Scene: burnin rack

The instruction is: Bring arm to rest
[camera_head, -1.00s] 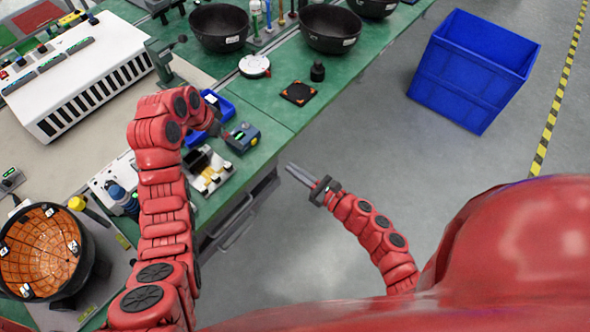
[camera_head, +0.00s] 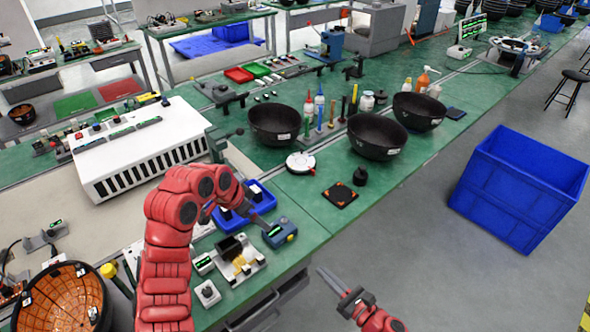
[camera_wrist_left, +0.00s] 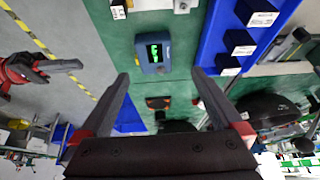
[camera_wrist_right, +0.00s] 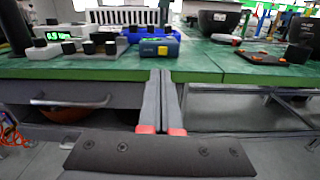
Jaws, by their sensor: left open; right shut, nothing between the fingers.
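My left arm reaches in over the green workbench (camera_head: 305,205). My left gripper (camera_wrist_left: 165,90) is open and empty in the left wrist view, above the bench near the blue meter (camera_wrist_left: 153,52) and the blue bin (camera_wrist_left: 235,45). In the head view the blue meter (camera_head: 280,232) stands just right of that gripper. My right gripper (camera_head: 333,282) is off the bench, over the grey floor beyond the bench's edge. In the right wrist view its two fingers (camera_wrist_right: 161,95) lie together with nothing between them, in front of the bench edge.
A white vented box (camera_head: 140,150) stands at the left of the bench. Black bowls (camera_head: 377,135), a white round gauge (camera_head: 300,162) and a black pad (camera_head: 340,194) lie further back. A large blue crate (camera_head: 518,190) stands on the floor at right. The floor around my right gripper is clear.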

